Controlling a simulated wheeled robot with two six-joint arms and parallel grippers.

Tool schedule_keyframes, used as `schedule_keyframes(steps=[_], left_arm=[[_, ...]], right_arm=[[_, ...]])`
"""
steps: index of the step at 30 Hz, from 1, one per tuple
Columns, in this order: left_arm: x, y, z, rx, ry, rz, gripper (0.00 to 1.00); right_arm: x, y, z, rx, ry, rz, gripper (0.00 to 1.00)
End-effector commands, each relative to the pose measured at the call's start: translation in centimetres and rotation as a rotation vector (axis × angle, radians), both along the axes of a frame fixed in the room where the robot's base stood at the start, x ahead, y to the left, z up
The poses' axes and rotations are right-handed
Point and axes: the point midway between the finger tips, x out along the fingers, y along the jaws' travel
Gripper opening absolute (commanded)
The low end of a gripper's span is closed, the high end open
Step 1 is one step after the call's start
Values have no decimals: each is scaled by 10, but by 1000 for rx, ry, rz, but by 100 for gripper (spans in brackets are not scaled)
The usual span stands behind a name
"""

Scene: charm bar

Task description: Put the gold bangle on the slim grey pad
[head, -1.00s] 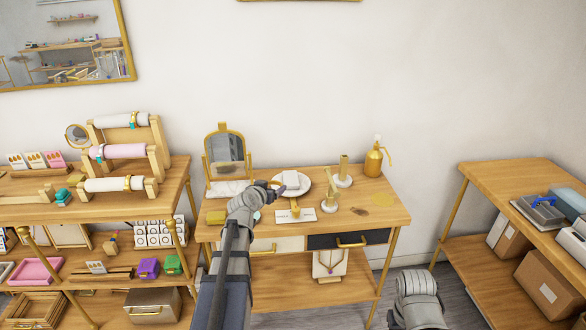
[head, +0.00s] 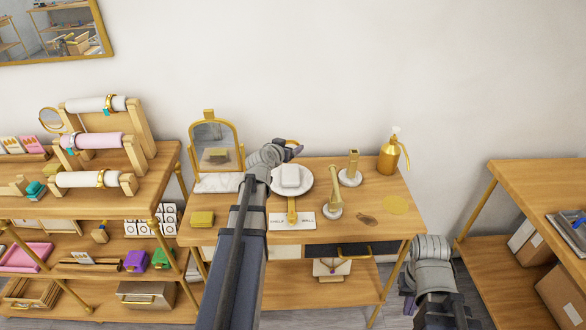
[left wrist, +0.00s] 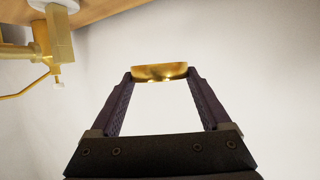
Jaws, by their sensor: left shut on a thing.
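My left gripper (head: 292,147) is up near the wall, at the back edge of the middle table. In the left wrist view it is shut on the gold bangle (left wrist: 160,71), which spans the gap between the two fingertips, with pale wall behind. A pale, thin pad (head: 290,176) lies on a round white plate (head: 303,190) just in front of this gripper. I cannot tell for sure that it is the slim grey pad. My right gripper (head: 425,308) is low at the bottom edge, in front of the table, and its fingers are unclear.
A gold mirror (head: 216,146) and a marble slab (head: 218,183) stand left of the plate. Gold stands (head: 332,200) and a gold pump bottle (head: 391,150) are to its right. A white card (head: 305,221) lies in front. The table's right front has some free room.

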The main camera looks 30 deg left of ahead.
Motion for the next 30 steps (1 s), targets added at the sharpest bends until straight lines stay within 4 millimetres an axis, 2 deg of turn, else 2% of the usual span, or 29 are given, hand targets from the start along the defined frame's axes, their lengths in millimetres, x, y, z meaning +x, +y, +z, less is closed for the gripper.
schedule_keyframes(steps=[5,15,23,30], left_arm=[[0,0,-12,0,0,0,27],[0,0,-61,0,0,0,27],[0,0,-64,0,0,0,27],[0,0,-88,0,0,0,27]], right_arm=[[0,0,-12,0,0,0,0],[0,0,-61,0,0,0,0],[0,0,-64,0,0,0,0],[0,0,-89,0,0,0,0]])
